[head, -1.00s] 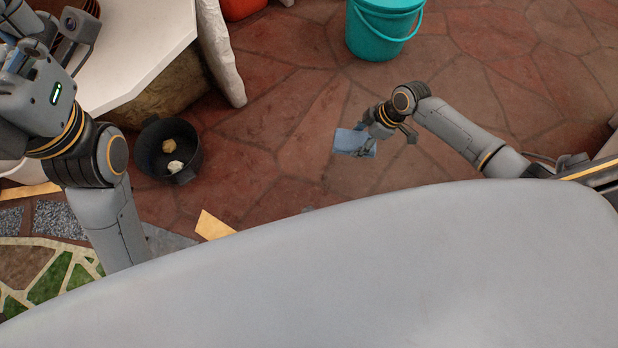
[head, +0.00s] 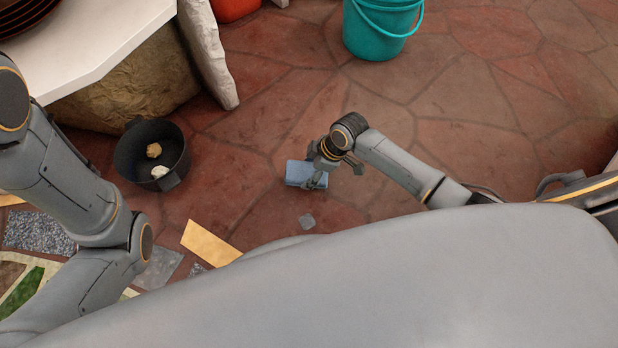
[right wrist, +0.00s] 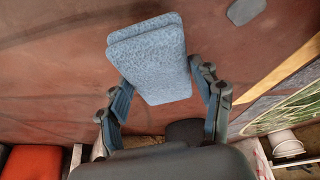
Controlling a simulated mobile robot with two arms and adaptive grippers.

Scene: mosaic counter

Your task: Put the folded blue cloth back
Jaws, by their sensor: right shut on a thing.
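The folded blue cloth (head: 300,174) is held above the reddish stone floor in the head view. My right gripper (head: 320,178) is shut on it near its right side. In the right wrist view the cloth (right wrist: 150,58) is a flat, layered pad with its near part between the two fingers of my right gripper (right wrist: 165,88). My left arm crosses the left of the head view, but its gripper is outside the frame.
A black pot (head: 128,163) with two small pale lumps stands on the floor at left, near the white counter (head: 95,50). A teal bucket (head: 375,32) stands at the back. A yellowish strip (head: 211,242) and small grey piece (head: 307,221) lie nearby. Floor at right is open.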

